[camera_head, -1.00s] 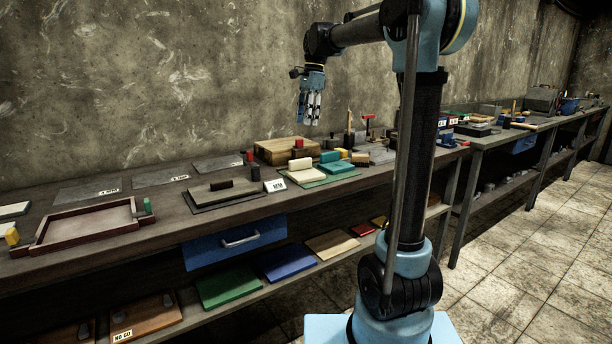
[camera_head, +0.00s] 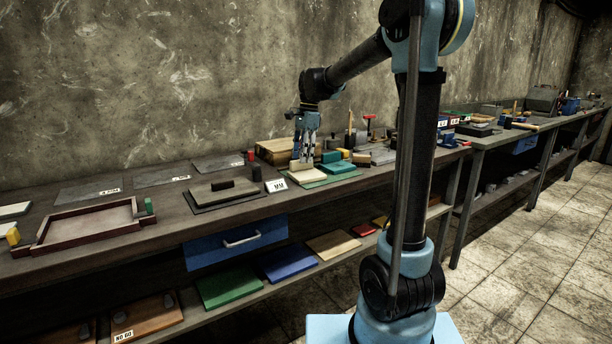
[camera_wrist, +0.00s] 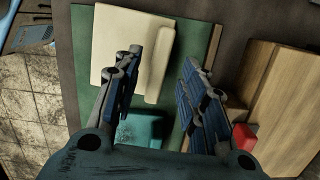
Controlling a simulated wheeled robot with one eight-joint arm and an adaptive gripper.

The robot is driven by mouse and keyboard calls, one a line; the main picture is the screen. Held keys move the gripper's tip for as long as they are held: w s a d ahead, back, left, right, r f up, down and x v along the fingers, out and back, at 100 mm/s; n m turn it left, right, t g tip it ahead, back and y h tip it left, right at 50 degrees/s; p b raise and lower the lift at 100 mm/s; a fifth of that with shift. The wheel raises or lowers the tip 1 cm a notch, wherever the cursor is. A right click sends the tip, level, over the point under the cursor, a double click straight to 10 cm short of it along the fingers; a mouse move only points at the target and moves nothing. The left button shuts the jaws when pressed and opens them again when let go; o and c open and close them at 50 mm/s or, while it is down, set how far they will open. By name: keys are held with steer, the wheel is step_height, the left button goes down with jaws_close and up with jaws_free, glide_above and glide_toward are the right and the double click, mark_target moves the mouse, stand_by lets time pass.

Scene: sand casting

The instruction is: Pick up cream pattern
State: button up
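The cream pattern is a flat cream plate (camera_wrist: 112,38) with a raised cream block (camera_wrist: 158,68) along one edge. It lies on a green board (camera_wrist: 198,55) on the bench, and it also shows in the head view (camera_head: 308,177). My gripper (camera_wrist: 162,62) is above the pattern, pointing down, with its fingers apart. In the wrist view the raised block lies between the two fingers. In the head view my gripper (camera_head: 303,157) partly hides the block, and I cannot tell if the fingers touch it.
A teal pattern (camera_wrist: 141,128) shares the green board. A wooden block (camera_wrist: 278,105) with a red piece (camera_wrist: 244,138) stands close beside the board. A white MM card (camera_head: 276,185) and a dark block on a grey plate (camera_head: 222,189) are to the left.

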mark_target(307, 170)
steer(key=shift+s+a+f, duration=0.1)
steer(key=shift+a+f, duration=0.05)
steer(key=shift+f, duration=0.55)
steer(key=shift+s+a+f, duration=0.1)
steer(key=shift+f, duration=0.55)
steer(key=shift+f, duration=0.2)
jaws_close()
